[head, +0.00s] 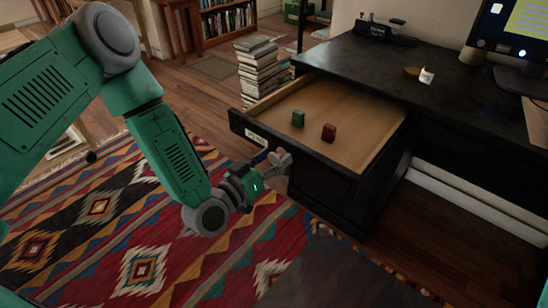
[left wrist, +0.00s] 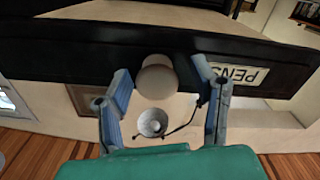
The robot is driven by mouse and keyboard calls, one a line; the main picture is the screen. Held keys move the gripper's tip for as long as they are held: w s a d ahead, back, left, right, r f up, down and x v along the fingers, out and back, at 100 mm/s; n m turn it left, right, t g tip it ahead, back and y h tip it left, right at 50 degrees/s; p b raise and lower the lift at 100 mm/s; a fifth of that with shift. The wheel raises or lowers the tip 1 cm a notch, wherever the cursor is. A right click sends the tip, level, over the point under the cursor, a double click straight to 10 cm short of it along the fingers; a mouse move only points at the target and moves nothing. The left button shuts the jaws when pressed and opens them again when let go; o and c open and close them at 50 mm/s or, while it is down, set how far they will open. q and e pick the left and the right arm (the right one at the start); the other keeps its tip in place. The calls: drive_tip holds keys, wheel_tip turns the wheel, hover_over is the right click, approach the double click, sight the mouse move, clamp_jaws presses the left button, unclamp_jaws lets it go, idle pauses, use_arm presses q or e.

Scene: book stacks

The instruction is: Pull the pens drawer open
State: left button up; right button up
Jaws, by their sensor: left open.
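The pens drawer (head: 350,105) stands well out from the dark desk (head: 440,75), its light wooden inside showing. A green block (head: 298,118) and a red block (head: 328,132) are inside it. Its dark front (left wrist: 60,62) carries a white label (left wrist: 238,73) reading PENS, upside down in the left wrist view. A pale round knob (left wrist: 157,80) lies between the two blue-grey fingers of my left gripper (head: 274,162). The fingers are apart, with gaps visible on both sides of the knob. My right gripper is not in view.
A stack of books (head: 260,68) stands on the floor behind the drawer. A patterned rug (head: 150,215) covers the floor in front. On the desk are a monitor (head: 512,35) and a small white item (head: 427,76). The rug area before the drawer looks clear.

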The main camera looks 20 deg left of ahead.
use_arm(q)
drive_tip(key=v, duration=1.2)
drive_tip(key=s+d+f+m+g+y+p, duration=0.1)
drive_tip(key=s+f+m+g+y+p, duration=0.1)
drive_tip(key=s+f+g+p, duration=0.55)
drive_tip(key=s+a+f+n+g+y, duration=0.1)
drive_tip(key=s+a+g+y, duration=0.1)
drive_tip(key=s, duration=0.4)
drive_tip(key=s+a+f+g+y, duration=0.1)
drive_tip(key=s+a+g+y, duration=0.1)
drive_tip(key=s+a+g, duration=0.2)
drive_tip(key=s+g, duration=0.3)
drive_tip(key=shift+a+f+n+b, duration=0.25)
drive_tip(key=shift+f+n+b, duration=0.1)
drive_tip(key=shift+n, duration=0.05)
